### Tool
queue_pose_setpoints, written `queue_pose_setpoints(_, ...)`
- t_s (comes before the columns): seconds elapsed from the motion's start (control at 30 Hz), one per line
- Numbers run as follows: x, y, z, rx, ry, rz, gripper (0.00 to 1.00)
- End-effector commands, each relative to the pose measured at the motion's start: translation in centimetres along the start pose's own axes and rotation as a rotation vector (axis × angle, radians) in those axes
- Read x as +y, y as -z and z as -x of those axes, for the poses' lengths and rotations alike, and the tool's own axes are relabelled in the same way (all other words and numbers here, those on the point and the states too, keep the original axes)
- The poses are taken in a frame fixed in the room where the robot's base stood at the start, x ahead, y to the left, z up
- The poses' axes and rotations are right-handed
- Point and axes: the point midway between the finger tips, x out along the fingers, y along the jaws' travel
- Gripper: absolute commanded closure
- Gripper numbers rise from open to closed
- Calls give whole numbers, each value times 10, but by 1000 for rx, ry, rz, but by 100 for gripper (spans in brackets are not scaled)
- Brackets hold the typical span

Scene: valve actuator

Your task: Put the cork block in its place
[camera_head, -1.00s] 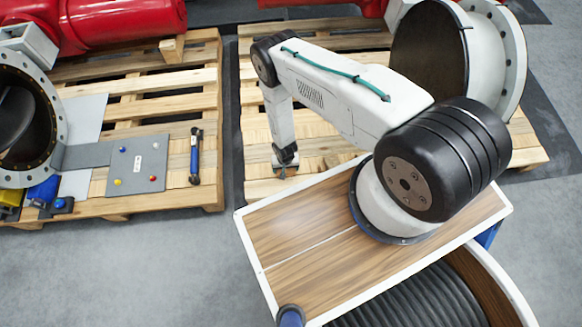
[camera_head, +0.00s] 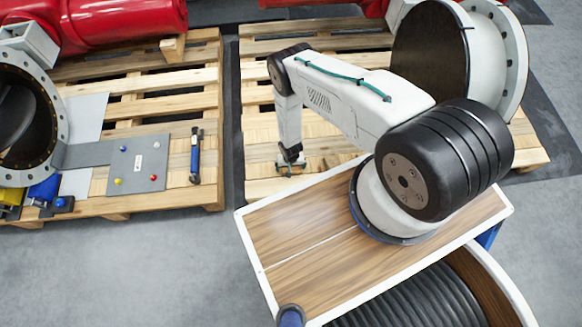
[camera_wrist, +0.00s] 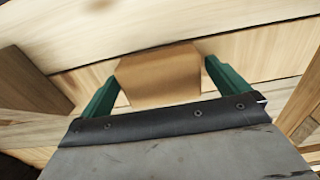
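The cork block (camera_wrist: 158,78) is a plain tan-brown block in the wrist view, between the two green fingers of my gripper (camera_wrist: 161,69). Its left and right sides lie close to the fingertips, with narrow gaps showing nearer the finger roots. I cannot tell whether the fingertips press on it. In the head view my gripper (camera_head: 290,166) points down, low over the near edge of the right pallet. The block is too small there to make out clearly. No place shaped for the block can be made out.
The right pallet (camera_head: 330,148) has slats with gaps. A round flanged part (camera_head: 440,50) stands at its back right. The left pallet (camera_head: 150,200) holds a grey plate (camera_head: 138,165) with coloured knobs, a blue tool (camera_head: 195,155) and a flange (camera_head: 55,130). A grey floor gap separates the pallets.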

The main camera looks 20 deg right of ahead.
Motion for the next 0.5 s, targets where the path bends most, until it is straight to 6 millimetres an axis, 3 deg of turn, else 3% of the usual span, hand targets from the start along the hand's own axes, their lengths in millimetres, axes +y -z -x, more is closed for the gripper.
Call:
queue_pose_setpoints(0.23, 0, 1, 12, 1, 0, 0, 0)
queue_pose_setpoints(0.5, 0, 1, 65, 0, 0, 1, 0)
